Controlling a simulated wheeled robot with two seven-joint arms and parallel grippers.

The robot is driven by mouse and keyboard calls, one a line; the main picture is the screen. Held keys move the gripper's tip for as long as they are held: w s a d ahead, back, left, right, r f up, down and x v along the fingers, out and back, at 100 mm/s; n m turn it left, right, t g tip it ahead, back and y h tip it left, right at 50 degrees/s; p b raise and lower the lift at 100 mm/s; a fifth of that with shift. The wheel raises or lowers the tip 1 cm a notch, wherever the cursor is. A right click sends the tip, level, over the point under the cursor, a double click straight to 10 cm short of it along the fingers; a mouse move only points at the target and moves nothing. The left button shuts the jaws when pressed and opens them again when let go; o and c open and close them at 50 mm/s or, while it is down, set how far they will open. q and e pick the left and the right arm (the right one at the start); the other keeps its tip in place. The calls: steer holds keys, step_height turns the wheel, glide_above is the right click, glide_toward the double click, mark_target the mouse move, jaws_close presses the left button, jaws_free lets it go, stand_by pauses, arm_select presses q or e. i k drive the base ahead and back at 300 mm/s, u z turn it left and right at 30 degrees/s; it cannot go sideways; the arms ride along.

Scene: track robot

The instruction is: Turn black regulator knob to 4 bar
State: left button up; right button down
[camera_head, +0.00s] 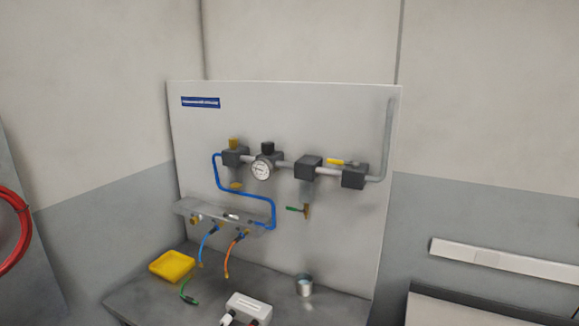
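The black regulator knob (267,147) sits on top of a dark regulator block on the white panel (345,110). A round white pressure gauge (262,169) is mounted just below the knob, on the front of the block. The gauge is too small for me to read its needle. Nothing touches the knob. Neither of my grippers can be made out in the head view.
A yellow lever (342,162) is at the pipe's right. A green-handled valve (297,209) hangs below. Blue tubing (247,194) and a shelf (188,209) are below left. The grey bench (135,295) holds a yellow tray (172,266) and metal cup (304,286).

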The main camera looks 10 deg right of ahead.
mark_target(268, 147)
steer(key=k, duration=0.5)
steer(key=u, duration=0.8)
steer(key=i, duration=0.75)
steer(key=z, duration=0.35)
